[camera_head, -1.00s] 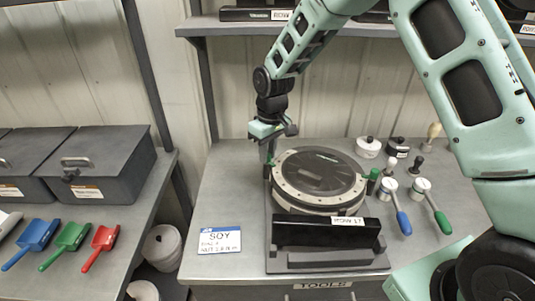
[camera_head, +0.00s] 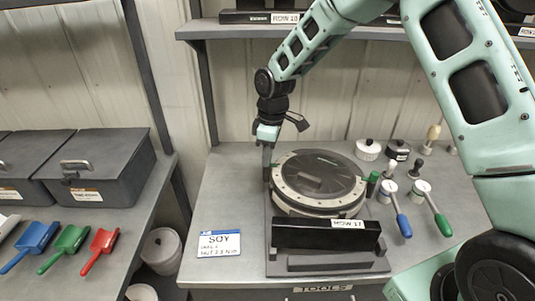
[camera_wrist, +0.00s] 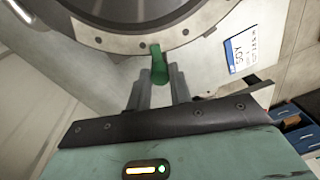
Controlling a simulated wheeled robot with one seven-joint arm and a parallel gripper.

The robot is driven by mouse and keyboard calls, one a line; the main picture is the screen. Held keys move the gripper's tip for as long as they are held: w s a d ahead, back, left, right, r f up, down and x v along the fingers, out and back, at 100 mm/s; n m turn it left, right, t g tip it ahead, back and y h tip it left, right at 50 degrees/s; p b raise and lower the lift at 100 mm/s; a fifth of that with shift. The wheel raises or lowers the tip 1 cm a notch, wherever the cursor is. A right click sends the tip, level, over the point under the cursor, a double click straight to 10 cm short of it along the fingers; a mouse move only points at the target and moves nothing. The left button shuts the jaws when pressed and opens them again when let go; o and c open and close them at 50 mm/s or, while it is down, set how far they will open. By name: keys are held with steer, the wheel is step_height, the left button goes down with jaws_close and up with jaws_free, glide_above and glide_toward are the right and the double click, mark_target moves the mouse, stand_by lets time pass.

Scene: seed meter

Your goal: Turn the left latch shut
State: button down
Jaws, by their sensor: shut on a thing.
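The seed meter (camera_head: 318,205) is a round unit with a dark disc and a pale rim, set on a dark stand on the bench. Its left latch (camera_wrist: 158,64) is a green handle at the rim, seen in the wrist view. My gripper (camera_wrist: 160,80) is shut on it, one grey finger on each side. In the head view my gripper (camera_head: 267,168) points down at the meter's left edge and hides most of this latch. The green right latch (camera_head: 372,184) stands at the opposite edge.
A black bar labelled ROW 17 (camera_head: 325,234) stands in front of the disc. A SOY card (camera_head: 219,243) lies at left. Blue-handled (camera_head: 397,212) and green-handled (camera_head: 433,208) tools lie at right. A shelf (camera_head: 230,26) spans above the bench.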

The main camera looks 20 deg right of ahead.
stand_by(0.3)
steer(key=c, duration=1.3)
jaws_free()
steer(key=shift+o, duration=0.2)
steer(key=shift+r, duration=0.1)
step_height(320, 180, up, 17)
steer(key=d+b, duration=0.1)
steer(key=b, duration=0.2)
steer(key=shift+w+d+b, duration=0.25)
steer(key=shift+d+b, duration=0.05)
steer(key=shift+d, duration=0.05)
steer(key=shift+r, duration=0.1)
